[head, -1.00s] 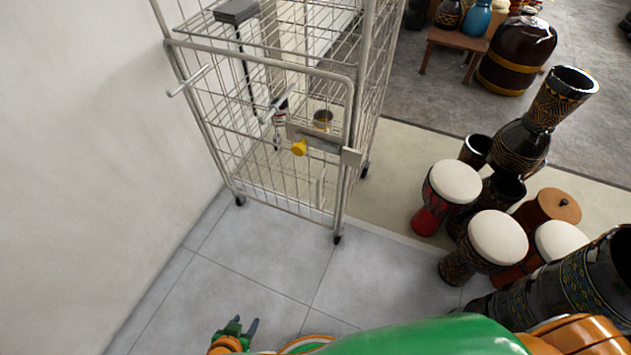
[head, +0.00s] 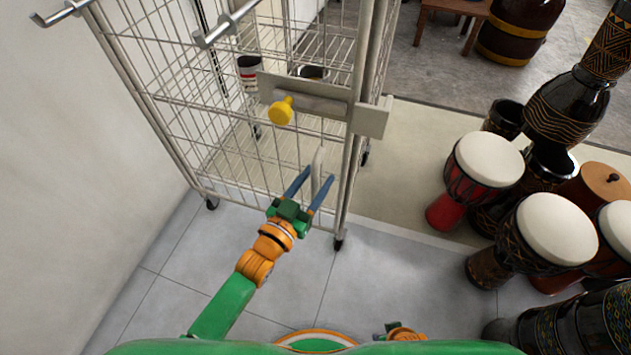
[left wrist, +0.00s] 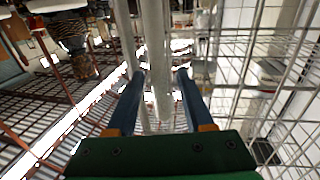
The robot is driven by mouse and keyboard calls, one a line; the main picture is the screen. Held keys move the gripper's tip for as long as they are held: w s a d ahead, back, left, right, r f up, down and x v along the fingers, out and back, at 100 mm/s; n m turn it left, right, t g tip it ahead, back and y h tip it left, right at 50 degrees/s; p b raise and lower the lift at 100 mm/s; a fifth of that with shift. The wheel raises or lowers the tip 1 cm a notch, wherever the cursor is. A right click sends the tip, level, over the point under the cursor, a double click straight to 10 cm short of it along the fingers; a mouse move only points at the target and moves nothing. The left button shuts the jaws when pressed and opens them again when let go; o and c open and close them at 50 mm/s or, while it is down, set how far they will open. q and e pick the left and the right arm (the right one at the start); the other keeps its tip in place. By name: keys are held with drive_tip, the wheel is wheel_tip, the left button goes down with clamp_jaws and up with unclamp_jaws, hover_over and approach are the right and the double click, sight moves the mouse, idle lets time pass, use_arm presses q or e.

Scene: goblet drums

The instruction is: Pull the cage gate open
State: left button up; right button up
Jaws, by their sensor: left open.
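The cage gate (head: 185,122) is a pale wire-mesh panel on the front of a tall wheeled cage and looks shut. Below the plate is a pale upright handle (head: 317,160). My left gripper (head: 318,177) is open, its blue fingers either side of the handle. In the left wrist view, a pale bar (left wrist: 157,60) runs between the open fingers (left wrist: 158,77), with gaps showing. My right gripper (head: 392,328) shows only in part at the bottom edge; its fingers are unclear.
Several goblet drums, including a red one (head: 465,182) with a white head, stand right of the cage. A white wall (head: 60,180) is close on the left. Cups stand inside the cage. The tiled floor (head: 385,270) in front is mostly clear.

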use_arm(q)
clamp_jaws()
idle(1.4)
